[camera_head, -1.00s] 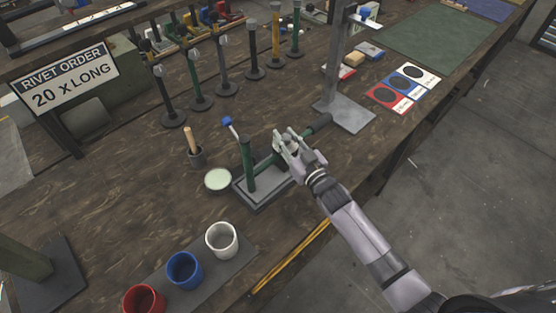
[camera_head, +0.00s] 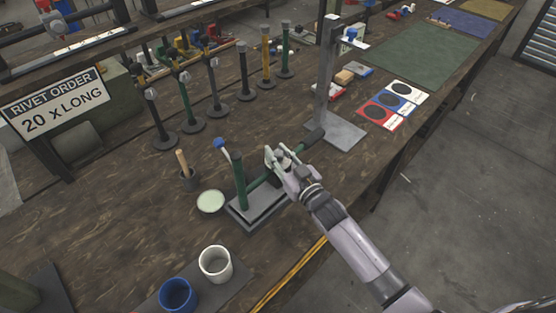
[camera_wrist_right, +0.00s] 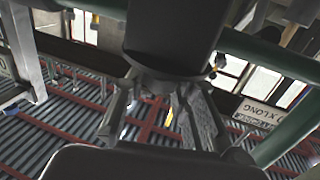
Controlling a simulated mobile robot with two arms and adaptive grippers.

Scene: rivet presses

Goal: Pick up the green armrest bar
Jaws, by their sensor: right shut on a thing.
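The green armrest bar (camera_head: 262,180) slants up to the right from a green upright post (camera_head: 240,182), with a dark end (camera_head: 313,138) beyond my gripper. The post is over a grey block-like base (camera_head: 243,222). My right gripper (camera_head: 284,162) is shut on the bar near its middle. Its fingers hide part of the bar, and I cannot tell whether the bar touches the base. In the right wrist view, green tubing (camera_wrist_right: 292,128) shows at the right, and a large dark part fills the top centre. My left gripper is not in view.
A tall grey stand (camera_head: 340,132) is just behind the bar's dark end. Several posts stand at the back.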

